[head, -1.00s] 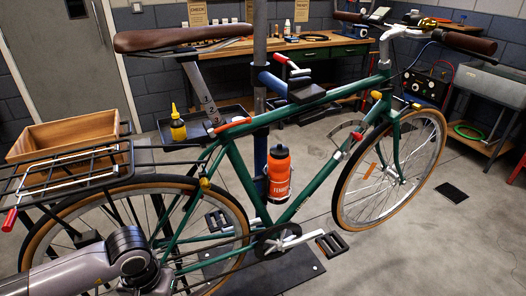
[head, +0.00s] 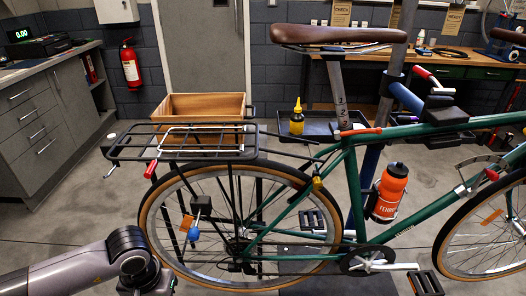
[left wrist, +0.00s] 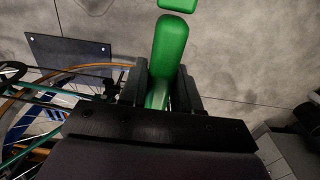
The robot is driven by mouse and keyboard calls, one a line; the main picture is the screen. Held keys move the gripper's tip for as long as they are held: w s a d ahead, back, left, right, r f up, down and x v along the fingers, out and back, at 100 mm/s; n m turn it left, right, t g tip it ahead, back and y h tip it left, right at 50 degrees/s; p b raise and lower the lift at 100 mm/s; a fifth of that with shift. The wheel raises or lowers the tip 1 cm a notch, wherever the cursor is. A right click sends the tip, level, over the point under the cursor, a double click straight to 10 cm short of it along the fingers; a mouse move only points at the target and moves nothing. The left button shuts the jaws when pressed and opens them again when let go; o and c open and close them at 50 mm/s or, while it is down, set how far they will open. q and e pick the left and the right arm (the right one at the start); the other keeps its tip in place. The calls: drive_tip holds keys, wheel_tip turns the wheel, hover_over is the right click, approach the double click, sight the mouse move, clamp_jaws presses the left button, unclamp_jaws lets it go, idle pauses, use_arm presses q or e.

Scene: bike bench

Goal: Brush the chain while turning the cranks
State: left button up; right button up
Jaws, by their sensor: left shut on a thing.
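My left gripper (left wrist: 165,90) is shut on a bright green handled thing (left wrist: 172,55), which points away from the fingers. A second green piece lies past its end at the top edge; I cannot tell whether this is the brush. The gripper is outside the head view; only my left arm shows at lower left. The green bicycle's (head: 345,185) crank (head: 385,267) and chainring (head: 353,264) are at lower right, with a pedal (head: 425,284) near the bottom edge. The chain between chainring and rear wheel (head: 235,225) is thin and hard to make out. My right gripper is not visible.
A black rear rack (head: 190,153) spans above the rear wheel. A yellow bottle (head: 297,118) stands on the stand's tray (head: 325,128). An orange water bottle (head: 388,192) is on the frame. A wooden box (head: 205,104) stands behind the rack. Floor at left is open.

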use_arm(q)
drive_tip(key=shift+f, duration=0.1)
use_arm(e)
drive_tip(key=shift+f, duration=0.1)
use_arm(q)
drive_tip(key=shift+f+b, duration=0.3)
drive_tip(key=shift+b, duration=0.1)
wheel_tip(320, 180, down, 31)
drive_tip(key=b, duration=3)
drive_tip(key=shift+r+b, duration=0.15)
drive_tip(key=shift+b, duration=0.2)
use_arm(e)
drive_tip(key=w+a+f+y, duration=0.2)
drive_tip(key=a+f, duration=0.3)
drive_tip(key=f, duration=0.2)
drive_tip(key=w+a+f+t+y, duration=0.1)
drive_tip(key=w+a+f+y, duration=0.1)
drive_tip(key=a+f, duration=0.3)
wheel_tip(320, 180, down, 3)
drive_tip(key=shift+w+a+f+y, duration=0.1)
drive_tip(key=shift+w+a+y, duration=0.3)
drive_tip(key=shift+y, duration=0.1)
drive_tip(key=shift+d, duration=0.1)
